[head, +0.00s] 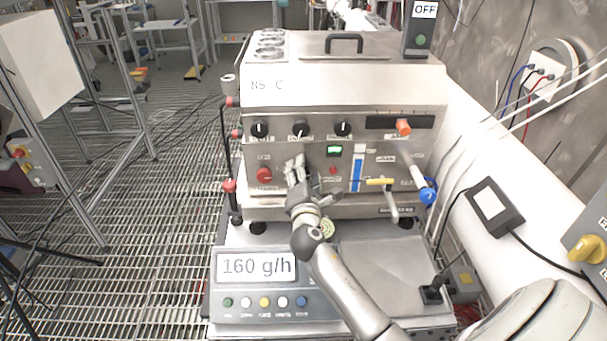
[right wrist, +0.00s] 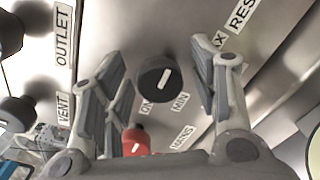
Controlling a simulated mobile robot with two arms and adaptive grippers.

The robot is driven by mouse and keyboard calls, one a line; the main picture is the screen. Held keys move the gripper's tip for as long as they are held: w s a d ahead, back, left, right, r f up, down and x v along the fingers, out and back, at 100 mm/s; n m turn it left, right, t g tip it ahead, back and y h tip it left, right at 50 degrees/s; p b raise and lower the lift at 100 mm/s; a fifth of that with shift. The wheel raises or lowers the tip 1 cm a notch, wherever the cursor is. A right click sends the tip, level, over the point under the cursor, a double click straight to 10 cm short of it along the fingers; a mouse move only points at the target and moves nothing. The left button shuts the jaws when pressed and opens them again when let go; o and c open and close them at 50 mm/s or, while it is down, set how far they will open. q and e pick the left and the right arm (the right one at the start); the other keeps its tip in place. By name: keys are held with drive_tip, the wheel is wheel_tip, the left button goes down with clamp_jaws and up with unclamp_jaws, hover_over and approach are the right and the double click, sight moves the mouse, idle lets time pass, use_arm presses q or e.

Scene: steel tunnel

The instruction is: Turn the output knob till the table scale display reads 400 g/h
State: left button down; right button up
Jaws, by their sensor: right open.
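The black output knob (right wrist: 152,82), with a white pointer line, shows in the right wrist view beside MIN and MAX labels; its own label is partly hidden. My right gripper (right wrist: 160,85) is open, with one finger on each side of the knob and visible gaps to it. In the head view my right gripper (head: 296,168) is at the machine's front panel and hides this knob. The table scale display (head: 257,265) reads 160 g/h. My left gripper is in neither view.
A red mains knob (head: 264,175) is left of the gripper. Several black knobs (head: 344,128) line the upper panel. A yellow-handled valve (head: 380,181) and blue ball (head: 428,196) are to the right. The scale's right plate (head: 380,270) is bare.

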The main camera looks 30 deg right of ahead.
drive_tip(key=v, duration=1.2)
drive_tip(key=shift+s, duration=0.1)
